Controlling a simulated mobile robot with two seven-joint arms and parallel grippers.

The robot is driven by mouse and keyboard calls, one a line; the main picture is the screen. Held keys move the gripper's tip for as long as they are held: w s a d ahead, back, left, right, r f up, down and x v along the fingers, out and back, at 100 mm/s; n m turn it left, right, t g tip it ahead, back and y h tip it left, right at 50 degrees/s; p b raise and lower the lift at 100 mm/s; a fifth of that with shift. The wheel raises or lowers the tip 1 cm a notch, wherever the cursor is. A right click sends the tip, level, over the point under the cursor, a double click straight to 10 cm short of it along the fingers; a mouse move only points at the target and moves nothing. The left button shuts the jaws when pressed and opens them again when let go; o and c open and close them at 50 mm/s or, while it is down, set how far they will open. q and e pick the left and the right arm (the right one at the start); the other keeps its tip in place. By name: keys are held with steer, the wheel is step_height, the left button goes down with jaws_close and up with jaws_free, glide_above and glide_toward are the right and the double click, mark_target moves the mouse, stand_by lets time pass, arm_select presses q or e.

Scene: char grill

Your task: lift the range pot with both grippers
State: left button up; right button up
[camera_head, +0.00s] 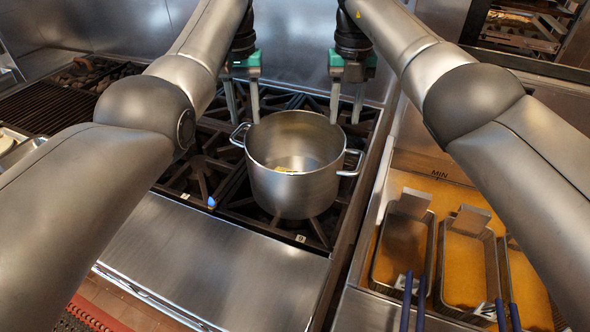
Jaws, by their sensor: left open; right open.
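The range pot (295,190) is a large, open steel pot. It stands upright on the black burner grate of the range. A loop handle shows on its left side (238,136) and another on its right side (352,164). Something small and yellow lies on its bottom. My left gripper (243,118) points down, open and empty, behind and near the left handle. My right gripper (346,120) points down, open and empty, behind and above the right handle. Neither gripper holds the pot; how near the fingertips are in depth is hard to tell.
A fryer with several baskets (402,245) stands at the right, blue handles toward the front. A flat steel surface (215,265) lies in front of the burners. A char grill (48,115) is at the back left. A steel wall stands behind the range.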

arm_select(q)
step_height(320, 180, down, 12)
steer(key=shift+r, duration=0.2)
arm_select(e)
step_height(320, 180, down, 12)
steer(key=shift+r, duration=0.2)
arm_select(q)
jaws_close()
arm_select(e)
jaws_close()
stand_by(0.7)
arm_select(q)
steer(key=shift+r, duration=0.1)
arm_select(e)
steer(key=shift+w+r, duration=0.1)
steer(key=shift+r, duration=0.05)
